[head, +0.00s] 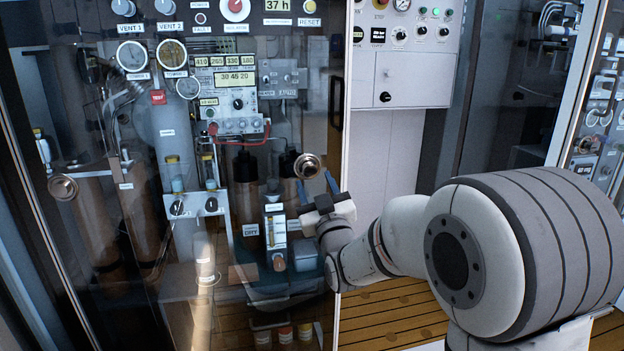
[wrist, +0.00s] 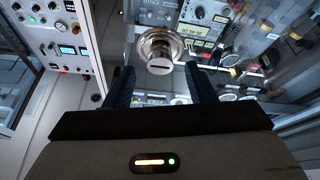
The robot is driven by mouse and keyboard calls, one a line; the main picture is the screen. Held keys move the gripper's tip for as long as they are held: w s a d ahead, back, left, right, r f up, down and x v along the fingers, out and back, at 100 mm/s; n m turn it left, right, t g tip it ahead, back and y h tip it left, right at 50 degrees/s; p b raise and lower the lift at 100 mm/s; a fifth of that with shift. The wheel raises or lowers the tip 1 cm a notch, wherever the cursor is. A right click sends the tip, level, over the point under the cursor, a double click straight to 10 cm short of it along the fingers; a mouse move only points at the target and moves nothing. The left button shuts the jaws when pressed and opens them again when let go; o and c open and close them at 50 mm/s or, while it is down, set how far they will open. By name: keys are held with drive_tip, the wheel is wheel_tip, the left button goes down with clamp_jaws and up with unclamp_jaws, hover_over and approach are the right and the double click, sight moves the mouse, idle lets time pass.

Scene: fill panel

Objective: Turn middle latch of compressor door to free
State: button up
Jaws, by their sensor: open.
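A round metal latch (head: 308,166) sits near the right edge of the glass compressor door (head: 225,215). In the wrist view the latch (wrist: 160,47) shows a shiny round base and a small knob with a dark slot that looks roughly level in that picture. A similar round metal fitting (head: 63,187) is at the door's left side. My gripper (head: 317,185) is open, with its two dark blue fingers pointing up toward the latch, just below it. In the wrist view the fingers (wrist: 159,75) are on either side of the latch's knob, and nothing is held.
Behind the glass are gauges, pipes, brown cylinders and a meter box (head: 235,83). A white control panel (head: 408,50) with buttons stands to the right of the door. Another glazed panel (head: 600,130) is at the far right. The wooden floor (head: 395,312) shows below.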

sight(311, 174)
drive_tip(key=shift+x, duration=1.8)
drive_tip(key=shift+d, duration=0.1)
drive_tip(key=c, duration=1)
drive_tip(key=shift+o, duration=0.2)
